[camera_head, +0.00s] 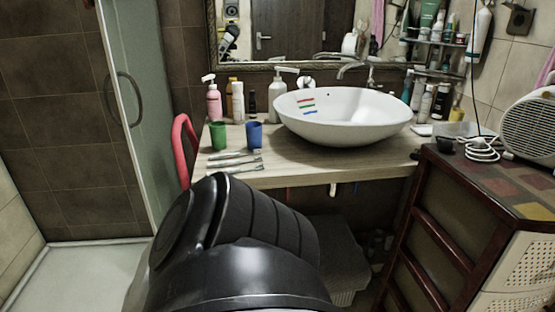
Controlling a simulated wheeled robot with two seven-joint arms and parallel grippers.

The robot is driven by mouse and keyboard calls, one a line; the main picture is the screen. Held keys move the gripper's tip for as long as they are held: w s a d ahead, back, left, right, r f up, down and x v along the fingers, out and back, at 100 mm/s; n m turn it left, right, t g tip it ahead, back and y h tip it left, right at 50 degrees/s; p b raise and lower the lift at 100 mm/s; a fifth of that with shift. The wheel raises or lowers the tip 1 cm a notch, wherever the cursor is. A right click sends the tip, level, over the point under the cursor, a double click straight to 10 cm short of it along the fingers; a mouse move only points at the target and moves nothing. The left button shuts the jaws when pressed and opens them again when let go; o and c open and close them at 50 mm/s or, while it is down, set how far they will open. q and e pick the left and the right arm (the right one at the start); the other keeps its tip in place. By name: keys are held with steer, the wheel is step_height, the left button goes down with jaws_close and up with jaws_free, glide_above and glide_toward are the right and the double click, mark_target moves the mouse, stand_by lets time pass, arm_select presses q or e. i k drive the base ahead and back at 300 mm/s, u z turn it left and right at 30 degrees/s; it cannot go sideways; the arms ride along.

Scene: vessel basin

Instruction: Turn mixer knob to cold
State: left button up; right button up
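The mixer tap (352,68) stands behind the white basin (365,133), with its curved metal spout reaching left over the rim. What looks like its upright knob or lever (371,76) is at the spout's right end. It is small, and I cannot tell which way it is turned. Red, green and blue marks (307,105) show on the basin's inner left wall. Neither of my grippers is in view. A large black part, which appears to be mine, covers the lower middle of the view and hides the floor there.
Bottles, including a pink one (214,102), a green cup (218,136), a blue cup (255,135) and several toothbrush-like items crowd the wooden counter (330,170) left of the basin. A dark red cabinet (450,205) with a fan heater (532,126) stands at the right.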

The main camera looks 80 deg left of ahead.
mark_target(307, 81)
steer(key=u, duration=1.9)
steer(key=i, duration=0.2)
steer(key=u, duration=1.05)
